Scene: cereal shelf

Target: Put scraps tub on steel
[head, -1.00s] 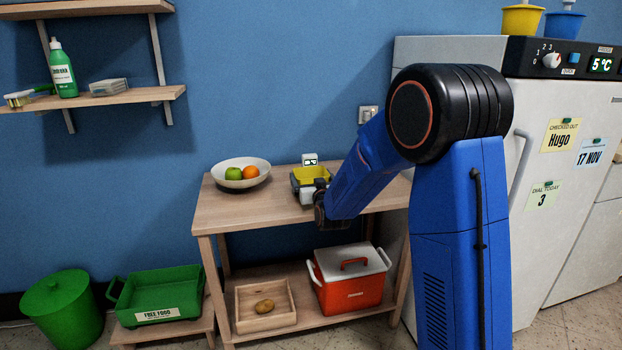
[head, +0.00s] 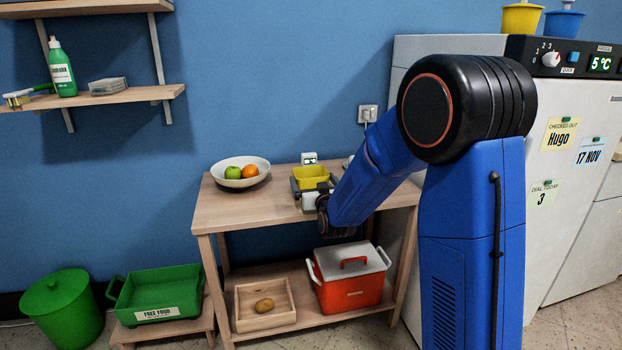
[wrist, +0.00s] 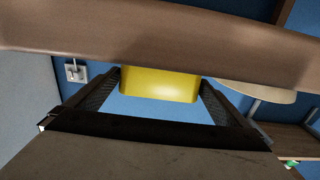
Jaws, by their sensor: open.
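A yellow tub (head: 311,177) stands on the wooden table top near its back, in front of a small white display. It carries no label that I can read. My gripper (head: 312,200) is at the tub's near side, open. In the wrist view the tub (wrist: 158,86) shows between the two spread fingers, and I cannot tell whether they touch it. No surface is clearly marked as steel. A pale object (head: 347,162) right of the tub is mostly hidden behind my arm.
A white bowl (head: 241,173) with fruit stands left of the tub. Below are a wooden tray (head: 264,320) and a red cooler (head: 350,280). A green crate (head: 158,300) sits at left. The white fridge (head: 560,140) is at right, with a yellow container (head: 521,19) on top.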

